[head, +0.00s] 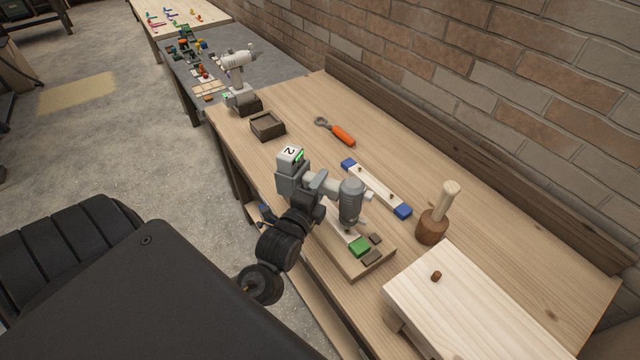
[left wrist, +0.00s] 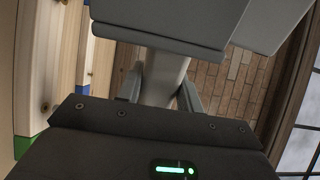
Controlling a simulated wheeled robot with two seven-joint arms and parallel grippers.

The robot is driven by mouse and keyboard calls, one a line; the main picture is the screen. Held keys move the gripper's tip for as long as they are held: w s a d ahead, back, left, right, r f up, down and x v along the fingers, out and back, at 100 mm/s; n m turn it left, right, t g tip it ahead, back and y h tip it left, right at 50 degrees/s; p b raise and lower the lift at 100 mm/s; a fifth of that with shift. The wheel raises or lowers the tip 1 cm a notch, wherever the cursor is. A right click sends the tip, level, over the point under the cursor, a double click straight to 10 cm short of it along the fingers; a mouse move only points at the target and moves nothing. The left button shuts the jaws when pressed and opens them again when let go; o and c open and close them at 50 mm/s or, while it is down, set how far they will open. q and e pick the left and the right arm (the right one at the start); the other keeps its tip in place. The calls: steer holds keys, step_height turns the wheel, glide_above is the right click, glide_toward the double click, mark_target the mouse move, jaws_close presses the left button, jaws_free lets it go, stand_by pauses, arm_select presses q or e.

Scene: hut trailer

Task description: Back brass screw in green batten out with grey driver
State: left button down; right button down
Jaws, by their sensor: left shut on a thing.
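My left gripper (head: 312,196) is shut on the handle of the grey driver (head: 350,202), which has a block marked 2 at its other end. The driver's handle (left wrist: 165,76) shows between the fingers in the left wrist view. The driver's head is over the green batten, a pale strip with a green end (head: 360,247); this green end also shows in the left wrist view (left wrist: 21,147). A small screw (left wrist: 45,107) shows on the batten there. The driver hides much of the batten in the head view, and I cannot tell whether its tip touches the screw. My right gripper is out of view.
Behind lies a batten with blue ends (head: 403,211). A wooden mallet (head: 432,226), a pale wooden block (head: 470,300), an orange-handled tool (head: 342,134), a small dark tray (head: 267,125) and another driver (head: 238,68) also stand or lie around. A brick wall closes the back.

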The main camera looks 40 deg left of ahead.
arm_select(q)
steer(key=shift+f, duration=0.1)
stand_by(0.7)
steer(key=shift+f, duration=0.4)
steer(key=shift+f, duration=0.2)
stand_by(0.5)
steer(key=shift+s+d+p, duration=0.1)
steer(key=shift+s+p, duration=0.05)
steer(key=shift+p, duration=0.5)
steer(key=shift+s, duration=0.1)
stand_by(0.4)
steer(key=shift+r+p, duration=0.3)
steer(key=shift+p, duration=0.9)
stand_by(0.5)
steer(key=shift+w+r, duration=0.3)
steer(key=shift+r, duration=0.4)
stand_by(0.8)
steer(key=shift+f, duration=0.4)
stand_by(1.4)
